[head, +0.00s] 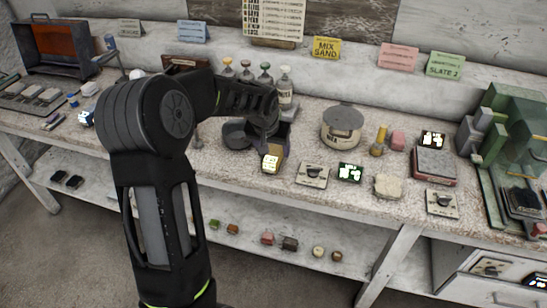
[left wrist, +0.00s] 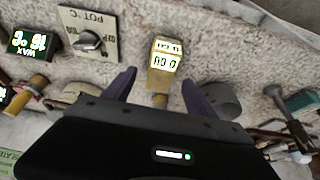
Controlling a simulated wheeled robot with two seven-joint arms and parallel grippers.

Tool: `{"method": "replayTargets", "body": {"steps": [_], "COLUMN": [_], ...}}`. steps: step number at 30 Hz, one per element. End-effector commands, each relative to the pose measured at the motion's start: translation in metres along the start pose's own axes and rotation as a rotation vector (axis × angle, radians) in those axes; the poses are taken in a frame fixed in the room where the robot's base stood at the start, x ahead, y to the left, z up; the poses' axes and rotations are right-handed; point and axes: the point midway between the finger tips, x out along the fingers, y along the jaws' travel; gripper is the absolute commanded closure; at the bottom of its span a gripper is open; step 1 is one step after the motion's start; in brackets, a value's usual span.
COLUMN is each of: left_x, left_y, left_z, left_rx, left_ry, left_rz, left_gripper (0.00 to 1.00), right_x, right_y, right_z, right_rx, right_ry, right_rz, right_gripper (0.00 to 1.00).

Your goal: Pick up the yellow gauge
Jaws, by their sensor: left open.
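The yellow gauge (head: 271,161) is a small block with a lit pale face, standing on the workbench near its front edge. In the left wrist view the yellow gauge (left wrist: 165,62) sits ahead of the jaws, roughly centred between the fingers. My left gripper (head: 272,137) is just behind the gauge in the head view. Its dark purple fingers are spread wide in the left wrist view (left wrist: 159,88), with no visible contact on the gauge. The gauge's lower part is partly hidden by the gripper body there. My right gripper is not in view.
A grey cup (head: 236,133) stands close beside the left gripper. A pot dial plate (head: 312,174), a lit display (head: 350,173) and a lidded jar (head: 342,128) stand to the right. Several bottles (head: 285,88) stand behind. A shelf with small blocks lies below.

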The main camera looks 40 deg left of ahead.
Motion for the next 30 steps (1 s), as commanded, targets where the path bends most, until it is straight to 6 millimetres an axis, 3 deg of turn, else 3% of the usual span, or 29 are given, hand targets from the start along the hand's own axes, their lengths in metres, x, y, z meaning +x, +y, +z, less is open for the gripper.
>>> {"method": "replayTargets", "body": {"steps": [9,30], "left_x": [0.038,0.040], "left_y": [-0.001,-0.001], "left_z": [0.001,0.001], "left_rx": [0.000,0.001], "left_ry": [-0.001,0.000], "left_rz": [0.000,0.000], "left_gripper": [0.35,0.35], "right_x": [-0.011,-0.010], "right_y": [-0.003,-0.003], "right_z": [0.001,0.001], "right_rx": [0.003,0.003], "right_ry": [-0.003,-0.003], "right_rz": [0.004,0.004], "right_gripper": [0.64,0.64]}}
